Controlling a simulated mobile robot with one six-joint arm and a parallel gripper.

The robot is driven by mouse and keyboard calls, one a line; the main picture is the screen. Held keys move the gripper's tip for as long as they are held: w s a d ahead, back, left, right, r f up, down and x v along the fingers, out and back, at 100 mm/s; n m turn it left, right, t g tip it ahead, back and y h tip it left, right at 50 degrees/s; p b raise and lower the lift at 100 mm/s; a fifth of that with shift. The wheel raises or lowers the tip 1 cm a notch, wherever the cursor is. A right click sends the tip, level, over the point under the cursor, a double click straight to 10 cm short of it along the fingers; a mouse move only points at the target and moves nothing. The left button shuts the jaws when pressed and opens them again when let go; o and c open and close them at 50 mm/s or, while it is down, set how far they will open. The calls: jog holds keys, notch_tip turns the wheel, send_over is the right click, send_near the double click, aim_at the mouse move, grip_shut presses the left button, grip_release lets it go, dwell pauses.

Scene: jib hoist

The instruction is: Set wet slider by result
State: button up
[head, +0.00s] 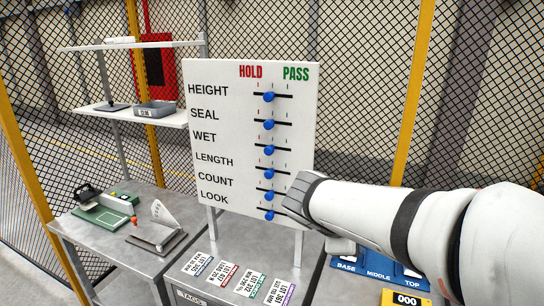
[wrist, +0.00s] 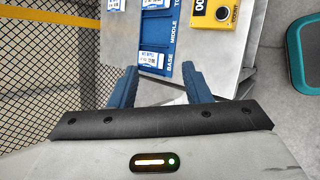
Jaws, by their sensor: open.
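A white board (head: 230,75) stands upright behind the table, with rows marked HEIGHT, SEAL, WET, LENGTH, COUNT and LOOK under HOLD and PASS headings. The WET slider (head: 269,150) is a blue knob on a short black slot, between the HOLD and PASS sides. The other knobs stand in about the same line. My arm reaches in from the right, its wrist end overlapping the board's lower right edge. The fingers are not clear in the head view. In the wrist view my gripper (wrist: 159,85) is open and empty, its two blue fingers apart.
A blue rack marked BASE, MIDDLE, TOP (wrist: 162,35) and a yellow counter (wrist: 222,14) lie beyond my fingers. Several lot tags (head: 228,275) lie below the board. A green device (head: 104,215) and a hinged gauge (head: 155,235) stand on the left table. Mesh fencing surrounds the area.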

jog(key=w+a+r+n+t+h+b, duration=0.1)
jog(key=w+a+r+n+t, duration=0.25)
jog(key=w+a+n, duration=0.4)
jog(key=n+t+y, duration=0.2)
jog(key=n+t, duration=0.6)
jog(key=n, duration=0.2)
send_near(268, 148)
jog(key=w, duration=0.2)
jog(key=shift+g, duration=0.25)
jog(key=x, duration=0.3)
jog(key=p+x, duration=0.1)
jog(key=x, duration=0.3)
jog(key=shift+d+r, duration=0.15)
jog(key=shift+d, duration=0.1)
jog(key=shift+s, duration=0.1)
jog(key=shift+c, duration=0.2)
grip_shut()
